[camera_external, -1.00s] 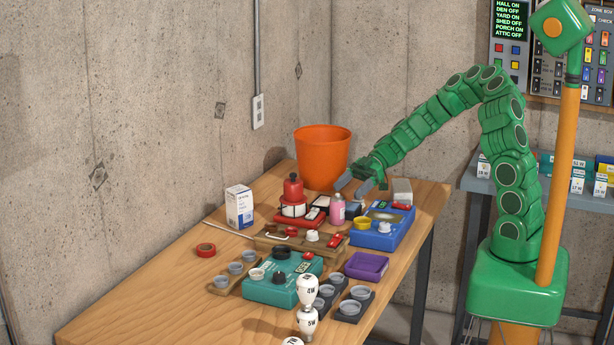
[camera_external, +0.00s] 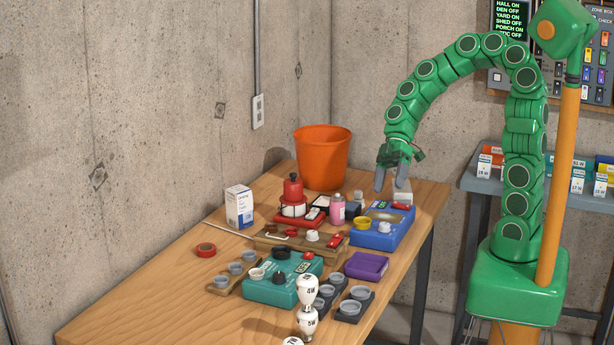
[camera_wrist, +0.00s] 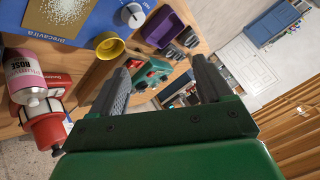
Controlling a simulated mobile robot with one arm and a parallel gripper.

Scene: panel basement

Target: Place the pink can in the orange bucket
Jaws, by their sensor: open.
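The pink can (camera_external: 337,209) stands upright on the table among the crowded items, left of the blue device. It also shows at the left of the wrist view as a pink can with a metallic end (camera_wrist: 27,78). The orange bucket (camera_external: 322,158) stands at the back of the table, behind the can. My gripper (camera_external: 391,186) is open and empty, fingers pointing down above the back of the blue device, to the right of the can and bucket. In the wrist view its two grey fingers (camera_wrist: 160,88) are apart with nothing held between them.
A blue device (camera_external: 383,232) with a yellow cap lies right of the can. A red lantern-like item (camera_external: 292,195) stands left of it. A white box (camera_external: 239,206), teal device (camera_external: 283,279) and purple box (camera_external: 366,266) are around. The table's left front (camera_external: 150,300) is clear.

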